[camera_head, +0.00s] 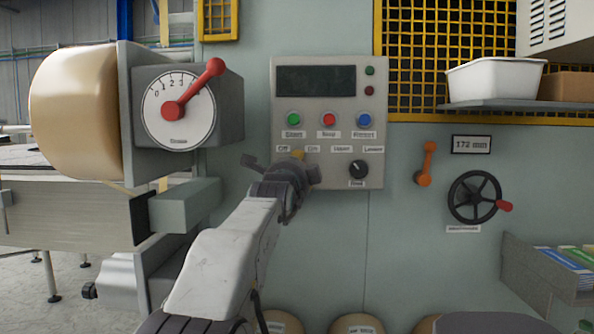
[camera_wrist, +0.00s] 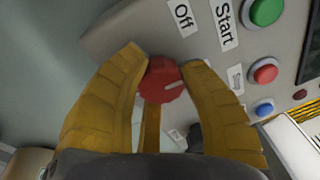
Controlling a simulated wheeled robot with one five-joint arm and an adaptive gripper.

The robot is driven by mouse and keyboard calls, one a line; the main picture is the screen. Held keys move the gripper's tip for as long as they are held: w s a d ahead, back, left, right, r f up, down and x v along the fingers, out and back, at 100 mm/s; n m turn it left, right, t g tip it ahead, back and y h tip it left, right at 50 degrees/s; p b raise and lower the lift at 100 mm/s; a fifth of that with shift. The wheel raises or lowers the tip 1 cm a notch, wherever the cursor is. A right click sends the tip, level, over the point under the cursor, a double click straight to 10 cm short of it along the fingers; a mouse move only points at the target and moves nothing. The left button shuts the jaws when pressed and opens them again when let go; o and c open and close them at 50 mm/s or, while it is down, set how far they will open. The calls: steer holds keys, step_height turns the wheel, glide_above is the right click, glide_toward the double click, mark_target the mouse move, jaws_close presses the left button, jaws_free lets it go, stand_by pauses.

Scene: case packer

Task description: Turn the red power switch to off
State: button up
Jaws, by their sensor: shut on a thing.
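The red power switch (camera_wrist: 162,80) is a round red knob with a white mark, low on the grey control panel (camera_head: 262,90). In the head view my gripper (camera_head: 297,156) covers the switch below the "Off" and "On" labels (camera_head: 312,149).
Green (camera_head: 293,119), red (camera_head: 329,120) and blue (camera_head: 364,119) buttons sit just above. A black knob (camera_head: 358,169) is to the right. A dial with a red lever (camera_head: 195,88) stands left; an orange handle (camera_head: 427,163) and black handwheel (camera_head: 475,197) are right.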

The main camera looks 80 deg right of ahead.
steer(key=shift+w+r, duration=0.1)
steer(key=shift+r, duration=0.1)
steer(key=o, duration=1.2)
steer(key=shift+f, duration=0.2)
steer(key=shift+w+a+f, duration=0.1)
steer(key=shift+a+f, duration=0.1)
steer(key=shift+a, duration=2.8)
steer(key=shift+w+a+f, duration=0.1)
steer(key=shift+a+f, duration=0.1)
steer(key=shift+a, duration=2.75)
